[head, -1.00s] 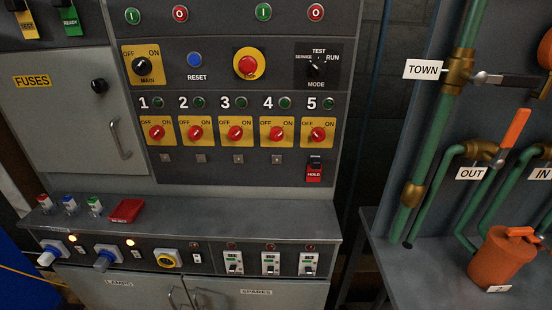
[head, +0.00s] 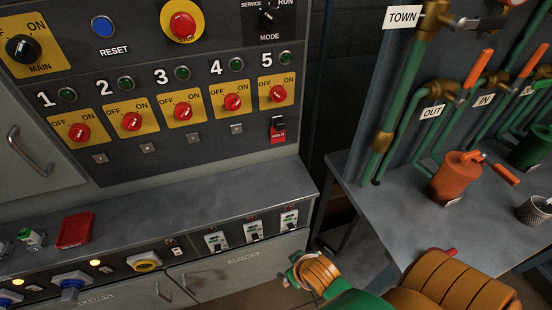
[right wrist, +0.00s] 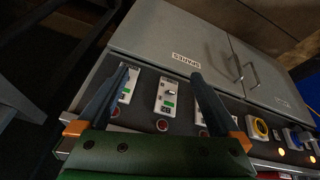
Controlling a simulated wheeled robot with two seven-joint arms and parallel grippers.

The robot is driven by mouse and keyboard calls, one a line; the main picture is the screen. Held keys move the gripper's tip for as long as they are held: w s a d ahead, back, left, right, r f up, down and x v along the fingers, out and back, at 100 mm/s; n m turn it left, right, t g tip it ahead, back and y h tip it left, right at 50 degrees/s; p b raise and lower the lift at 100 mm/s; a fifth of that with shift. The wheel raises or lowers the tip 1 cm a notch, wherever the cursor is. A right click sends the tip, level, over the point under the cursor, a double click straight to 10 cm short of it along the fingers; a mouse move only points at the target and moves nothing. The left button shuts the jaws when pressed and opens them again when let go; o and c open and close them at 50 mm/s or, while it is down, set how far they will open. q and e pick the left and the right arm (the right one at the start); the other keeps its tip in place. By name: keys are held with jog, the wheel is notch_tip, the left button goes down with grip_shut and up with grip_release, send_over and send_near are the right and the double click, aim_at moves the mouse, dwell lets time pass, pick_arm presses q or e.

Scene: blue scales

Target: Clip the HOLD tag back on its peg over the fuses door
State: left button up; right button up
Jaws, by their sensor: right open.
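A red HOLD tag (head: 278,132) with a black top hangs on the panel below switch 5 in the head view. The grey fuses door (head: 40,150) shows only in part at the left edge; its upper part and any peg over it are out of view. My right gripper (right wrist: 161,72) is open and empty in the right wrist view, with its two dark fingers apart in front of the spares cabinet front. In the head view my right arm reaches in from the bottom right, below and apart from the tag. My left gripper is not in view.
A grey ledge (head: 190,205) juts out below the panel, with a flat red object (head: 75,230) on it. Breakers (head: 252,230) and knobs line its front. At right, a bench (head: 395,215) holds an orange canister (head: 455,178) beside green pipes.

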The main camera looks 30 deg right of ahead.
jog(key=w+d+r+m+t+h, duration=0.45)
jog(key=w+d+r+t, duration=0.25)
jog(key=w+d+r, duration=0.5)
jog(key=t, duration=0.6)
send_near(281, 128)
jog(key=d, duration=0.1)
jog(key=shift+w+r+n+y+p, duration=0.15)
jog(key=shift+w+n+y+p, duration=0.2)
jog(key=shift+n+y, duration=0.35)
jog(key=b+x, duration=0.2)
jog(key=x, duration=0.6)
jog(key=shift+s, duration=0.1)
jog(key=shift+w+d, duration=0.15)
jog(key=shift+w, duration=0.45)
grip_shut()
